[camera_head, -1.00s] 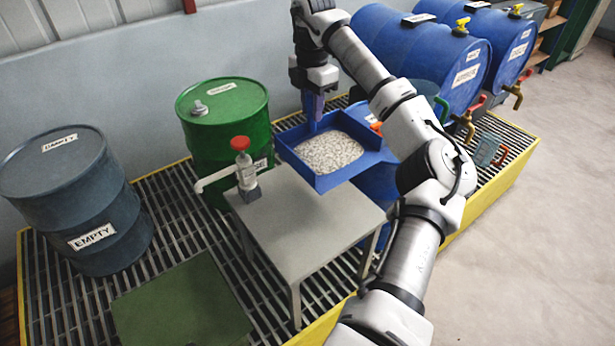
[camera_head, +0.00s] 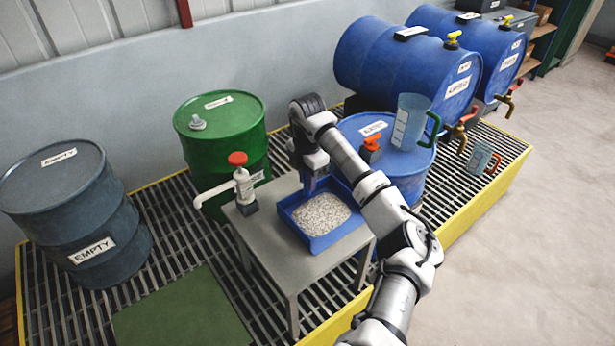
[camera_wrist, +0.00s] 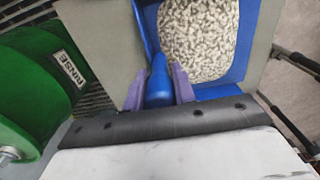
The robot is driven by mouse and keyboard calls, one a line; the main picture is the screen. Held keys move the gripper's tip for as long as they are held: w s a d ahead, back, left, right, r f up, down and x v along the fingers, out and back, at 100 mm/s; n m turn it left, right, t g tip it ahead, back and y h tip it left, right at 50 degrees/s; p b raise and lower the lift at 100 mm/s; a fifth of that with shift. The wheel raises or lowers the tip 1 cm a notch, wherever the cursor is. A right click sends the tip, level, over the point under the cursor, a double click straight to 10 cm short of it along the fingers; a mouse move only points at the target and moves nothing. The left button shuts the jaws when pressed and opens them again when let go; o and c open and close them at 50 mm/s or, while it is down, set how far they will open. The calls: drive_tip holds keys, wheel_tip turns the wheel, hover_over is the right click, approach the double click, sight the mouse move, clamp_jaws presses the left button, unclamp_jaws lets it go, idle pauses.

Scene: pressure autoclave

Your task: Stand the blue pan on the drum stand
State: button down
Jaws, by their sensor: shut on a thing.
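The blue pan (camera_head: 318,245) is full of pale granules. It is level, over the right rear part of the grey stand (camera_head: 262,243), and appears to rest on its top or just above it; I cannot tell whether it touches. My gripper (camera_head: 310,186) is at the pan's rear left side, pointing down. In the wrist view, the purple fingers of my gripper (camera_wrist: 159,90) are shut on the pan's blue handle. The pan (camera_wrist: 246,35) and its granules show beyond the fingers, with the grey stand top (camera_wrist: 105,30) beside it.
An upright blue drum (camera_head: 408,185) with a clear jug (camera_head: 409,122) stands to the right. The stand's front left top is clear.

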drive_tip(key=shift+f, duration=0.2)
drive_tip(key=shift+f, duration=0.1)
drive_tip(key=c, duration=1.1)
unclamp_jaws()
drive_tip(key=shift+c, duration=0.2)
wheel_tip(320, 180, up, 12)
drive_tip(key=b, duration=0.3)
